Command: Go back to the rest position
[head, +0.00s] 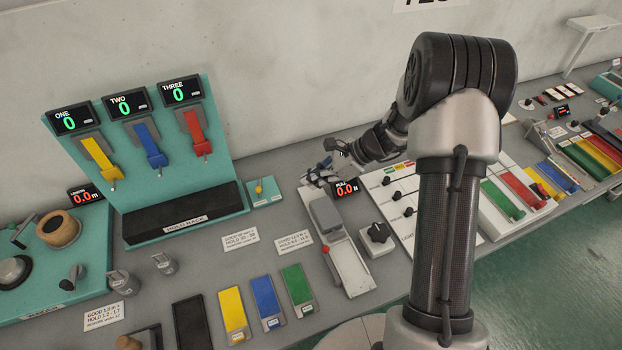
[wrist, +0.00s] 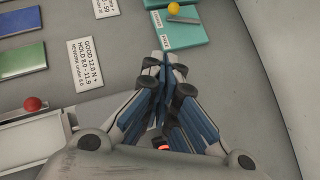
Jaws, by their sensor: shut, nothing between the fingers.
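My gripper (head: 322,172) is beyond the bench's middle, left of my arm in the head view. It is near the left side of the display reading 0.0 N (head: 344,188), above the back of the bench. In the wrist view my gripper (wrist: 168,62) has its blue-grey fingers together with nothing between them. My arm covers part of the white panel with black knobs.
A teal hold rack (head: 185,215) with yellow, blue and red levers stands at the left. A grey and white lever device (head: 345,258) stands in front of the gripper. Yellow, blue and green pads (head: 264,294) lie at the front. The wall (head: 300,70) is close behind.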

